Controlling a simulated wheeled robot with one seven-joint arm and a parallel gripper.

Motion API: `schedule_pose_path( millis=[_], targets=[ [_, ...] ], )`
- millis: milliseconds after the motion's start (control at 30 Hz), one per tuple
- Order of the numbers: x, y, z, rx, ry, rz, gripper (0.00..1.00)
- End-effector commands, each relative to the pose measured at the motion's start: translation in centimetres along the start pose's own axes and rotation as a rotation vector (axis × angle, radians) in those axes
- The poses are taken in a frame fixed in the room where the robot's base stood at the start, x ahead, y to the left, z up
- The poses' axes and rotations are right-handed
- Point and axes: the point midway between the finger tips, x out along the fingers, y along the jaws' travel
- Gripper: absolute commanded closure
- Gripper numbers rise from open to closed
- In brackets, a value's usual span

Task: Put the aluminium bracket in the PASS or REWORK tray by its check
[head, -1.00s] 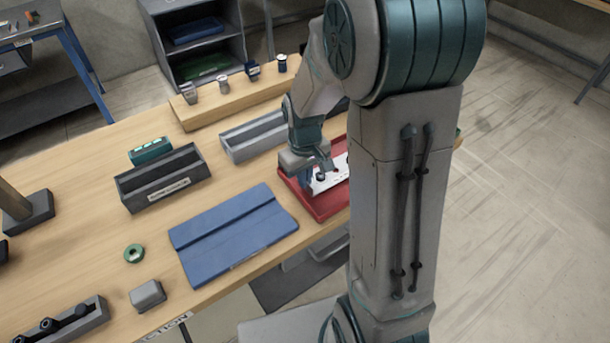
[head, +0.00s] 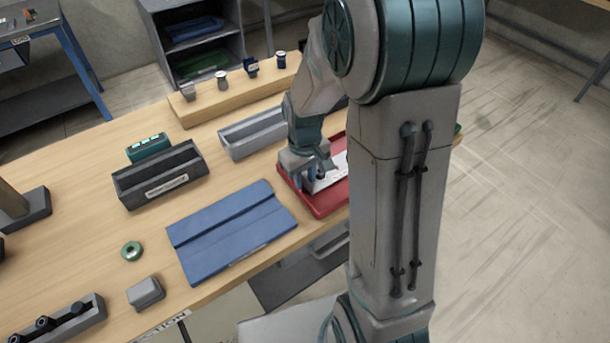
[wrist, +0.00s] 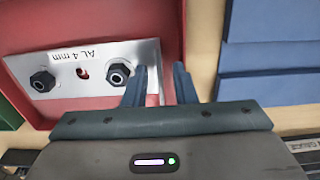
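The aluminium bracket (wrist: 85,72) is a pale metal plate marked "AL 4 mm", with two dark hex fasteners and a hole between them. It lies in the red tray (wrist: 100,22) in the wrist view. In the head view the bracket (head: 337,172) shows as a white patch in the red tray (head: 328,210), partly hidden by my arm. My gripper (wrist: 160,86) is at the bracket's right end, fingers apart with a gap between them. A narrow pale strip of the bracket's end shows beside the left finger. No PASS or REWORK label is readable.
A blue folded mat (head: 232,230) lies left of the red tray. Dark (head: 160,178) and grey (head: 252,134) open bins stand behind it. A green edge (wrist: 8,112) borders the red tray in the wrist view. My arm hides the table's right end.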

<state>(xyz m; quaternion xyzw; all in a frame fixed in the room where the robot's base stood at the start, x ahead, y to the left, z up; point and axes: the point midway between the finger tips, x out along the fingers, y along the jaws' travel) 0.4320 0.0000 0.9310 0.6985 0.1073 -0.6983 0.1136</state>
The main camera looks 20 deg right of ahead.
Motion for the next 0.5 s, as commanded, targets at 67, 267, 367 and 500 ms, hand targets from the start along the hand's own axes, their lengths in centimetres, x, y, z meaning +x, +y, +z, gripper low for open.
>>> schedule_pose_path(
  millis=[67, 267, 367, 500],
  targets=[
    [0.0, 0.0, 0.0, -0.001, 0.001, 0.0, 0.75],
    [-0.8, 0.0, -0.1, -0.001, 0.002, 0.0, 0.75],
    [-1.9, 0.0, -0.1, -0.001, 0.002, 0.0, 0.75],
    [-4.6, 0.0, -0.1, 0.0, 0.008, 0.002, 0.75]
  ],
)
